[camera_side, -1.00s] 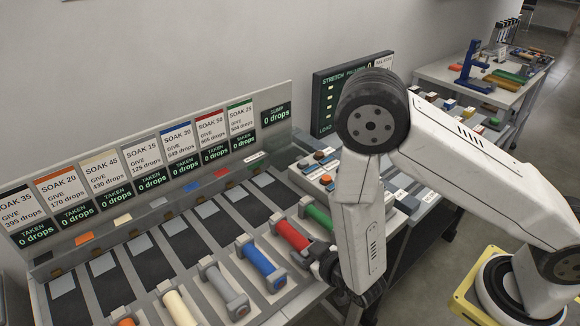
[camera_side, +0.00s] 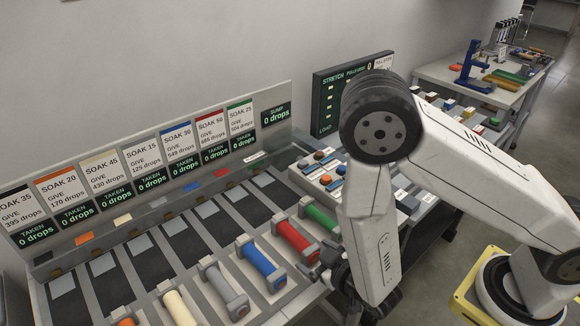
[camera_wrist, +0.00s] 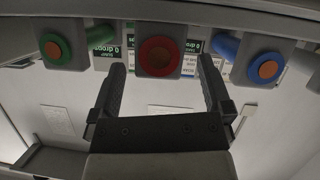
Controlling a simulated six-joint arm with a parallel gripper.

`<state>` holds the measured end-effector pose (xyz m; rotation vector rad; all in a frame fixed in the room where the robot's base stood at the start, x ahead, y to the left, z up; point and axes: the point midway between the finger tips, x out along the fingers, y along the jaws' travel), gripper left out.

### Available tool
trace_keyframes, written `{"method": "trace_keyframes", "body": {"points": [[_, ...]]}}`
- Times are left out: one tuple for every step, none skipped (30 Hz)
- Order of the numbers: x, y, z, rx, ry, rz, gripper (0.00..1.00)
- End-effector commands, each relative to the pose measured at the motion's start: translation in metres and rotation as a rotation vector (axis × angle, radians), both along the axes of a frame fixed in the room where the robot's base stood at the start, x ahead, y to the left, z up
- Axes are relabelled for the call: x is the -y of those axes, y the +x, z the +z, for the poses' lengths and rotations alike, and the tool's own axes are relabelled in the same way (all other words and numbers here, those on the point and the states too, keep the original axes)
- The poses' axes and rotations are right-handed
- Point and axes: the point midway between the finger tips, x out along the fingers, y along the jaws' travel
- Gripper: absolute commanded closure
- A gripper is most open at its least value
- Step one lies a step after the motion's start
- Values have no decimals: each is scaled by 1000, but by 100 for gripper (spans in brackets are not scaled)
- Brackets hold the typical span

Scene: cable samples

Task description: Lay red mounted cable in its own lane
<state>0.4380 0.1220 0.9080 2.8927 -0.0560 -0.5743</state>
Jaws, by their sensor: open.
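The red mounted cable (camera_side: 294,237) lies between grey end blocks at the front of the lane bench, between the blue one (camera_side: 262,264) and the green one (camera_side: 319,217). Its round red end with a brown core (camera_wrist: 158,57) faces me in the wrist view. My gripper (camera_wrist: 161,66) is open, with one finger on each side of that red end in the picture; I see no contact. In the side view my gripper (camera_side: 322,274) is just off the red cable's near end, partly hidden by my arm. The red-marked SOAK 50 card (camera_side: 210,128) stands behind the lanes.
Grey (camera_side: 222,287) and cream (camera_side: 178,308) mounted cables lie further left. Dark lanes (camera_side: 229,229) run back to the sign panel and look empty. A button console (camera_side: 325,178) and a STRETCH board (camera_side: 340,95) stand behind my arm. A second table (camera_side: 485,85) is at the back right.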

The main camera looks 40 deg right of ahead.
Motion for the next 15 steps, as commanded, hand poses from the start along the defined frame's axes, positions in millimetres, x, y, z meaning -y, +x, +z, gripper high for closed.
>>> {"method": "trace_keyframes", "body": {"points": [[-1, -6, 3, -1, -1, 5, 0], [-1, -9, 5, -1, -1, 5, 0], [-1, -14, 7, -2, -1, 3, 0], [-2, -17, 8, -1, 0, 4, 0], [-2, -19, 9, -1, 0, 4, 0], [-2, -22, 10, -2, -1, 3, 0], [-2, -25, 11, -2, 0, 4, 0], [-2, -27, 12, -2, -1, 3, 0], [-2, -29, 13, -1, 0, 2, 0], [-3, -31, 14, -1, 0, 2, 0], [-3, -33, 14, -2, 0, 3, 0], [-3, -34, 15, -1, 0, 2, 0], [-2, -35, 16, -1, 0, 2, 0], [-2, -36, 16, -1, -1, 1, 0], [-2, -37, 17, -1, -1, 1, 0]]}}
